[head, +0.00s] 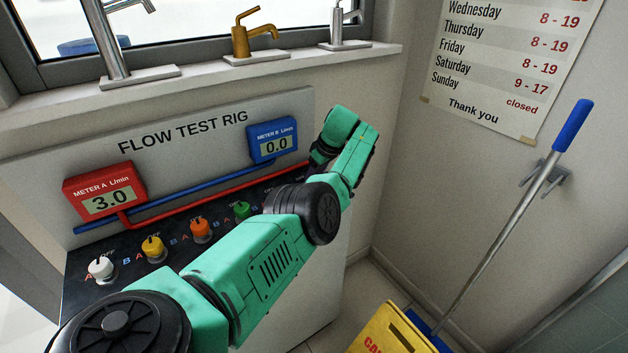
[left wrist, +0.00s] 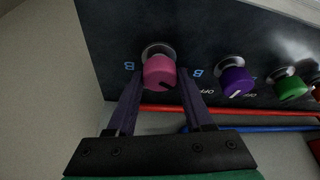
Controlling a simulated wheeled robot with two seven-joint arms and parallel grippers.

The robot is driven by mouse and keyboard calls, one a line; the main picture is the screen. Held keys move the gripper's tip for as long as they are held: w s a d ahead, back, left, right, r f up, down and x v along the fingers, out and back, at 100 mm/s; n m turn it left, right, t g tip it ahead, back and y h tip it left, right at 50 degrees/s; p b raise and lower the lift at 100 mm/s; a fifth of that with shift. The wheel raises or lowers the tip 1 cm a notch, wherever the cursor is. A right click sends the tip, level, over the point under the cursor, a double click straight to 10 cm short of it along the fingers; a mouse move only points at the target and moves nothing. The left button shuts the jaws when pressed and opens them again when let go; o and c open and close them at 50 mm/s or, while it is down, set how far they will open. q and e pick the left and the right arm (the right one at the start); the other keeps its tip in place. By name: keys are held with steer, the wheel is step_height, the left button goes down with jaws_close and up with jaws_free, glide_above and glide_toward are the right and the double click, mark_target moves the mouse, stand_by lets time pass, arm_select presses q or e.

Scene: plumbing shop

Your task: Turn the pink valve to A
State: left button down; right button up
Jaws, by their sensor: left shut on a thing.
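The pink valve (left wrist: 158,71) is a round knob on the dark panel in the left wrist view. A dark mark on its face points to the lower right of that view. A blue B is printed to its left; its other labels are hidden or unclear. My left gripper (left wrist: 159,79) is shut on the knob, one finger on each side. In the head view my left arm (head: 290,225) reaches across the rig and hides the pink valve and the fingertips. My right gripper is not in view.
The red meter A (head: 105,193) reads 3.0 and the blue meter B (head: 272,140) reads 0.0. A purple knob (left wrist: 235,82) sits beside the pink one. White (head: 101,268), yellow (head: 153,247) and orange (head: 201,229) knobs stand farther left. A yellow sign (head: 392,332) stands on the floor.

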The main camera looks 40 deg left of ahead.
arm_select(q)
steer(key=shift+r, duration=0.1)
steer(key=shift+c, duration=1.4)
jaws_free()
steer(key=b+v, duration=0.1)
steer(key=v, duration=1.3)
steer(key=shift+r, duration=0.25)
